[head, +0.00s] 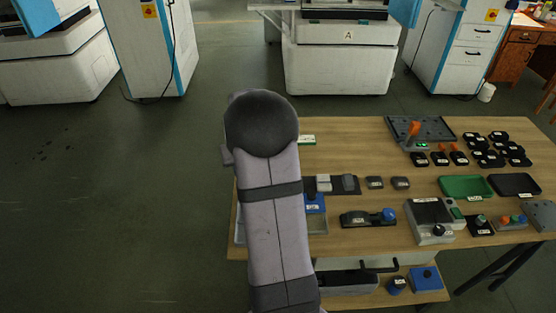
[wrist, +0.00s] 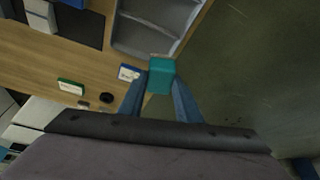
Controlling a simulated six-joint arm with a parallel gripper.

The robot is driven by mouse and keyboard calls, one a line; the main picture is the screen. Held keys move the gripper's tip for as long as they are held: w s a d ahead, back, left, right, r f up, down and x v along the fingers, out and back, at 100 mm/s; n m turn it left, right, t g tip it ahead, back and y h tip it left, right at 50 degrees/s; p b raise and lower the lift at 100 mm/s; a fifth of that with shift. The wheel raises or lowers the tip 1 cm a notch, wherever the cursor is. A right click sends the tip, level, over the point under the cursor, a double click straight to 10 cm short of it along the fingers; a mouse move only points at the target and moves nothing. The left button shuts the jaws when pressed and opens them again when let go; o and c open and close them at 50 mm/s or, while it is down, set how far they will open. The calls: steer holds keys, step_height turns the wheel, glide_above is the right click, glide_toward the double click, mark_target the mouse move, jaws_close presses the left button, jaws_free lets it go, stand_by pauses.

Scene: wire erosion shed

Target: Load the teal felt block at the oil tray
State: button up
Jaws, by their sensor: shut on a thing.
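The teal felt block (wrist: 161,72) is held between the two blue-grey fingers of my gripper (wrist: 160,84) in the wrist view. The gripper is shut on it, near the table's edge, just below a grey tray with inner dividers (wrist: 128,38) in the picture. I cannot tell the block's height above the table. In the head view my arm hides the gripper and the block. A green tray (head: 465,186) and a black tray (head: 515,185) lie on the right of the table. Their labels are too small to read, so I cannot tell which is the oil tray.
The wooden table (head: 345,145) holds several small fixtures, including a grey box with a knob (head: 427,212) and a dark stand with an orange peg (head: 440,125). A blue-and-white labelled piece (wrist: 129,72) lies just left of the gripper. Bare floor (wrist: 250,60) is to its right.

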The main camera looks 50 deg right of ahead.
steer(key=s+a+n+y+p, duration=0.1)
steer(key=a+n+p, duration=0.15)
steer(key=a, duration=1.55)
steer(key=s+d+f+m+h+p, duration=0.2)
steer(key=s+d+m+p, duration=0.4)
steer(key=s+d+p, duration=1.1)
steer(key=shift+g, duration=0.3)
steer(key=shift+s+d+f+b, duration=0.8)
steer(key=shift+d+f+b, duration=0.25)
steer(key=shift+d+b, duration=0.45)
steer(key=shift+s+d+f+b, duration=0.85)
steer(key=shift+d+f+b, duration=0.3)
steer(key=shift+b, duration=0.65)
steer(key=shift+s+d+f+b, duration=0.8)
steer(key=shift+d+f+b, duration=0.2)
steer(key=shift+d+b, duration=0.5)
steer(key=shift+a+f+b, duration=0.1)
steer(key=shift+f+b, duration=0.4)
steer(key=shift+b, duration=0.05)
steer(key=shift+a+f, duration=0.1)
